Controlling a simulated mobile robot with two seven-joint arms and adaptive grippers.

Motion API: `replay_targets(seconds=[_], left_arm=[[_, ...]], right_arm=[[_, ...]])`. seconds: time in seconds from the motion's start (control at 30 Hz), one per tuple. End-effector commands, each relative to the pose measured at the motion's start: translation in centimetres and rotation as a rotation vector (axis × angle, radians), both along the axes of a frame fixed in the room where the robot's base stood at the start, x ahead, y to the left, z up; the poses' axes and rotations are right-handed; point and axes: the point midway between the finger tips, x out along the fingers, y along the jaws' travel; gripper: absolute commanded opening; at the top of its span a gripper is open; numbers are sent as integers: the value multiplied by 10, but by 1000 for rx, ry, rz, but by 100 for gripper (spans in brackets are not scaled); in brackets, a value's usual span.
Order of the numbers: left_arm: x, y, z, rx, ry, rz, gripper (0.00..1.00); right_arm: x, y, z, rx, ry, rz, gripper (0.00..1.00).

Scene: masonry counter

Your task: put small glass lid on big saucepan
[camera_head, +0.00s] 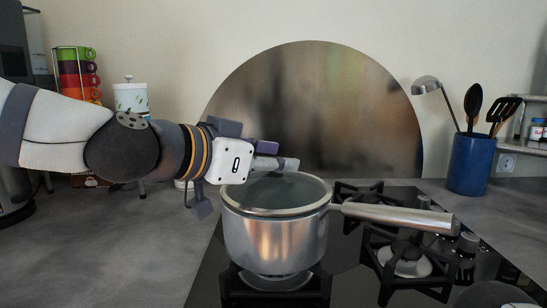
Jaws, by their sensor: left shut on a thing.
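The small glass lid (275,192) is a clear disc with a pale metal rim. It lies over the mouth of the big saucepan (275,240), about level with its rim. I cannot tell whether it rests fully on the pan. The steel saucepan stands upright on a front hob burner, its long handle (395,215) pointing right. My left gripper (272,161) comes in from the left at the lid's far side. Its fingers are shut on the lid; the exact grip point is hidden. My right gripper is out of view.
The black gas hob (345,285) has more burner grates (405,260) to the right of the pan. A round metal splash plate (320,110) stands behind. A blue utensil pot (471,163) is at the back right. Stacked cups (78,72) and a white canister (131,98) stand behind my left arm. The counter (110,245) at front left is clear.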

Motion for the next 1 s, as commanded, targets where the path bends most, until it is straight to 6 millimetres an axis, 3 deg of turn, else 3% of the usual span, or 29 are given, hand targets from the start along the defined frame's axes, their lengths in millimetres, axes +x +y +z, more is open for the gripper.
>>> replay_targets(seconds=[0.47,0.5,0.6,1.0], left_arm=[[0,0,-6,-1,-2,1,0],[0,0,-7,-1,-2,1,34],[0,0,-6,-1,-2,1,56],[-9,8,-3,-1,-2,1,56]], right_arm=[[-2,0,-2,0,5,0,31],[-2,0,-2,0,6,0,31],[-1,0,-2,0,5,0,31],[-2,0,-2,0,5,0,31]])
